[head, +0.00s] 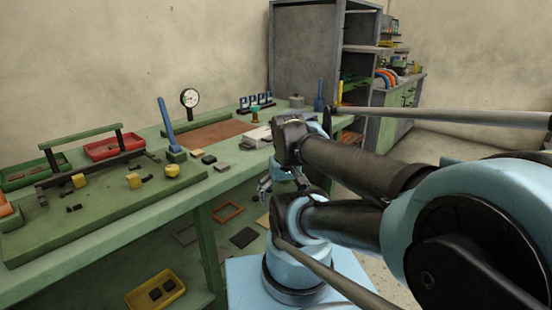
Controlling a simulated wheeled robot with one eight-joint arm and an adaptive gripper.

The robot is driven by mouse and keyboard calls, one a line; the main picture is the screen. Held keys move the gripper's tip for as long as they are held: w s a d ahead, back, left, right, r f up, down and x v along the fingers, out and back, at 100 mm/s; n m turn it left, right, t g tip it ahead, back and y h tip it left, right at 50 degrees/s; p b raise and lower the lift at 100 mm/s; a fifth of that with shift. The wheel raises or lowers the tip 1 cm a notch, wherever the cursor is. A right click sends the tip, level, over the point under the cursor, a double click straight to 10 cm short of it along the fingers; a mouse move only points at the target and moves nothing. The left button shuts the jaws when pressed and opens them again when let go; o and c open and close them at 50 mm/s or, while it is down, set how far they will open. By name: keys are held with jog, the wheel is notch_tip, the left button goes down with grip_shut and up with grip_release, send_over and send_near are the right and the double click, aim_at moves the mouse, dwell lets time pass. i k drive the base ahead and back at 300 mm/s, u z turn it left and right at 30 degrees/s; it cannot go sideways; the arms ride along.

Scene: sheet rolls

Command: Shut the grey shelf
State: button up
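The grey shelf (305,52) is a tall grey unit against the back wall, just past the far end of the green workbench. Its broad flat side faces me. Its front, with open compartments (358,62), faces right and shows only at a steep angle. I cannot make out a separate door or handle. My gripper (265,188) is low beside the workbench's front edge, well short of the shelf and apart from it. My own arm partly hides it, and its fingers are too small to judge. My arm also covers the shelf's lower front.
A green cabinet (397,103) stands right of the shelf. Open floor (462,148) lies farther right.

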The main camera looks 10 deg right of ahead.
aim_at(385, 53)
jog(key=z, duration=1.25)
